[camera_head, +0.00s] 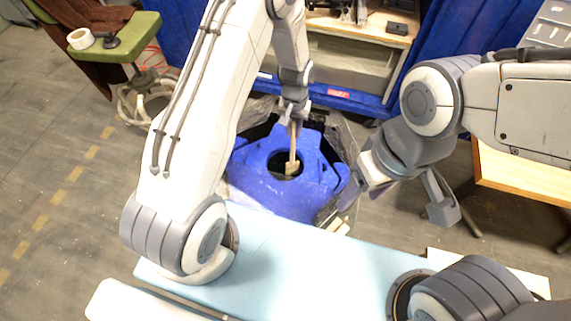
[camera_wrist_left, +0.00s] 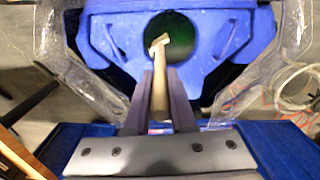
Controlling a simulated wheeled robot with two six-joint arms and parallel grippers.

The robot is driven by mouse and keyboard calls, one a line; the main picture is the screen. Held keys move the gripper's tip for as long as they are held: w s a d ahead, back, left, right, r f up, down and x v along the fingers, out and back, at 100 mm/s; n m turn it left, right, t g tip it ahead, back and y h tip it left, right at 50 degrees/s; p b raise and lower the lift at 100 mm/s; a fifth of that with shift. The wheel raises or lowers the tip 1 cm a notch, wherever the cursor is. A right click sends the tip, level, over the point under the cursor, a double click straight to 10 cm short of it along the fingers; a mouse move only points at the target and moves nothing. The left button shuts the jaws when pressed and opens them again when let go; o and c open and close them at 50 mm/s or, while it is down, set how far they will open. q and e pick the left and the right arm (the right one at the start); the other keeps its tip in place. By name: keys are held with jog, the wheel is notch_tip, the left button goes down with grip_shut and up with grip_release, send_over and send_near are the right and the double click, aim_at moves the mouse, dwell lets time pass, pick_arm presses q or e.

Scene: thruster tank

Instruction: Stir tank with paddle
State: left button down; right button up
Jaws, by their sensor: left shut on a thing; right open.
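The blue tank (camera_head: 255,175) stands in the middle of the head view with a round dark opening in its top. It also shows in the left wrist view (camera_wrist_left: 235,30). My left gripper (camera_head: 293,118) is shut on the wooden paddle (camera_head: 293,150) above the tank. The paddle points down, and its lower end is at the opening. In the left wrist view the paddle (camera_wrist_left: 160,75) runs from between the fingers toward the greenish opening; how deep it reaches I cannot tell. My right gripper (camera_head: 390,205) is open and empty, to the right of the tank.
A wooden table (camera_head: 530,180) stands at the right. A shelf unit (camera_head: 350,60) and blue curtains are behind the tank. A green chair (camera_head: 125,40) with a roll of tape (camera_head: 80,38) is at the upper left. Clear sheeting surrounds the tank. The floor at the left is clear.

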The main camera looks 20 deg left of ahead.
pick_arm(q)
notch_tip(320, 180, up, 20)
jog(key=p, duration=1.4)
